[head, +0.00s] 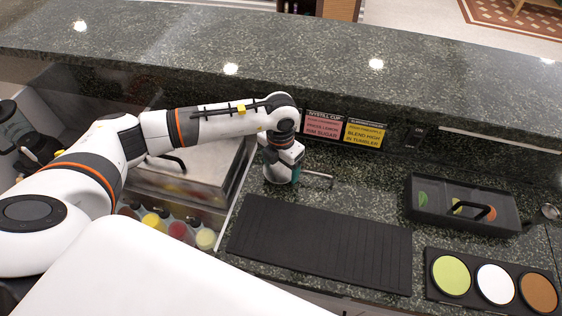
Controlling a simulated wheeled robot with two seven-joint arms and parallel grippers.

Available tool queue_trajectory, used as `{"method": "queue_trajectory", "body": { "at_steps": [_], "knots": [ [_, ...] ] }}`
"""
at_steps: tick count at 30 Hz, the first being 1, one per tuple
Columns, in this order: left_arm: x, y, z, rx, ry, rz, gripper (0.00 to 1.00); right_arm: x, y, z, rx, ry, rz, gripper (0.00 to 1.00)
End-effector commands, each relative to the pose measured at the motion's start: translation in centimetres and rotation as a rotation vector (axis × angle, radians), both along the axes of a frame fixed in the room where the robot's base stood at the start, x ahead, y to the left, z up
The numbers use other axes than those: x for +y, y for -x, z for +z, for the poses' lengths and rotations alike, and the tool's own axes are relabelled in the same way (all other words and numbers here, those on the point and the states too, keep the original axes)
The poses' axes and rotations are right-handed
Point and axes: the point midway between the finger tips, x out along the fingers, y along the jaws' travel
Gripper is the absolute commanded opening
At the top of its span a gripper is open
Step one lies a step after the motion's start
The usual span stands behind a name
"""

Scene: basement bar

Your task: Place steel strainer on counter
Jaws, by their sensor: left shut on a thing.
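My left gripper (284,160) is low over the counter (345,208), just behind the black ribbed mat. It is shut on the steel strainer (318,176). A thin metal part of the strainer sticks out to the right; the rest is mostly hidden by the gripper. A greenish-grey cup-like thing (280,175) shows right under the gripper; I cannot tell whether the strainer touches it. My right gripper is not in view.
The black ribbed mat (320,245) lies in front. A black lidded tray (425,200) and a holder with round coloured discs (430,285) stand to the right. Bottles (180,230) sit in a well at left. Two recipe cards (364,134) stand against the raised ledge behind.

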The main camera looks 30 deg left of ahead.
Motion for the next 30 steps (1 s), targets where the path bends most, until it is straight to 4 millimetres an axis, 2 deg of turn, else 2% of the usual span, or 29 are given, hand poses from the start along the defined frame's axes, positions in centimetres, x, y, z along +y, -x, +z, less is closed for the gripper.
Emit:
{"method": "queue_trajectory", "body": {
  "at_steps": [9, 10, 13, 23, 26, 30],
  "knots": [
    [0.0, -0.1, -0.4, -0.002, 0.001, 0.000, 0.58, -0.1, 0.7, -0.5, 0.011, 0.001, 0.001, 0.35],
    [0.0, -0.1, -0.3, -0.002, 0.001, 0.000, 0.85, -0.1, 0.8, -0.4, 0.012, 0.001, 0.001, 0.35],
    [0.0, -0.1, -0.2, -0.002, 0.001, 0.000, 1.00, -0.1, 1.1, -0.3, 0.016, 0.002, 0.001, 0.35],
    [0.0, -0.1, 0.4, -0.004, 0.001, 0.000, 1.00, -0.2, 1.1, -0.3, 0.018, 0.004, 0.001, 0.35],
    [0.0, -0.2, 1.8, -0.007, 0.002, 0.000, 1.00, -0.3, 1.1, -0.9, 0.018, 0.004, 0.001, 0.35],
    [0.0, -0.2, 4.8, -0.009, 0.001, -0.001, 1.00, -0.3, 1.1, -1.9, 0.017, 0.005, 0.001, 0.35]
  ]
}}
